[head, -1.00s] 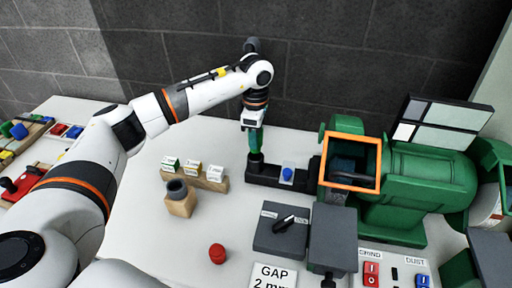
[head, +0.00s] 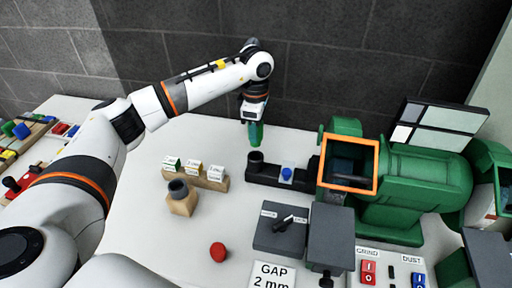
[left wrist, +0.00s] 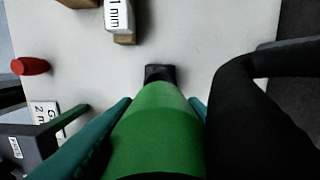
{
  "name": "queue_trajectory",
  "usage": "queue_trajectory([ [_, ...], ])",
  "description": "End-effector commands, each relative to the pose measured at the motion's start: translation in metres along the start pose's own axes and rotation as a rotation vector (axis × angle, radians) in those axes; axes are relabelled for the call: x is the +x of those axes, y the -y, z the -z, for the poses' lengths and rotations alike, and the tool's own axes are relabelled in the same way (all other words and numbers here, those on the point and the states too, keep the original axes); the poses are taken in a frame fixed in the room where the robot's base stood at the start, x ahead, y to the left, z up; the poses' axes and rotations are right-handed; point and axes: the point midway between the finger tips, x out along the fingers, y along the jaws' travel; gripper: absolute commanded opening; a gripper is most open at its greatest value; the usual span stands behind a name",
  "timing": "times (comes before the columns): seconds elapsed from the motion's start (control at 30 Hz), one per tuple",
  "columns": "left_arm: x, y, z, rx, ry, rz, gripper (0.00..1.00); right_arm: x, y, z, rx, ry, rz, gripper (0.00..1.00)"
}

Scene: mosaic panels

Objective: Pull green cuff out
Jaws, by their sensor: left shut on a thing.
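The green cuff (head: 255,138) is held by my left gripper (head: 254,128), up and slightly left of the black post (head: 256,158). A gap shows between the cuff and the post in the head view. In the left wrist view the green cuff (left wrist: 155,125) fills the space between the teal fingers of my left gripper (left wrist: 150,125). A black squarish part (left wrist: 160,73) shows beyond the cuff's far end there. My right gripper is in neither view.
The black bar (head: 270,175) with a blue button (head: 287,173) runs to the green machine (head: 420,180) with its orange frame (head: 376,165). A wooden block with labelled pieces (head: 205,180), a wooden stand (head: 181,202) and a red knob (head: 218,252) are nearby. A brick wall rises behind.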

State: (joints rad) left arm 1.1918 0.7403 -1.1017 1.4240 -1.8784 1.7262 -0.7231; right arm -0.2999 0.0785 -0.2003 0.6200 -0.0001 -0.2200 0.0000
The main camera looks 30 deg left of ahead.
Motion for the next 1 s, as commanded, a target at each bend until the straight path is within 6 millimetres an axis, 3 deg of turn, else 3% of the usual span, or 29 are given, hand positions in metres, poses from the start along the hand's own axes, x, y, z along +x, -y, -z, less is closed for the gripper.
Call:
queue_trajectory([
  [0.73,-0.04,0.0,0.0,0.0,0.0,0.0,0.01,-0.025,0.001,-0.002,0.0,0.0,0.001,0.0],
  [1.0,-0.042,0.0,0.0,0.0,0.0,0.0,0.01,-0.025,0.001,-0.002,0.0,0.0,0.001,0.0],
])
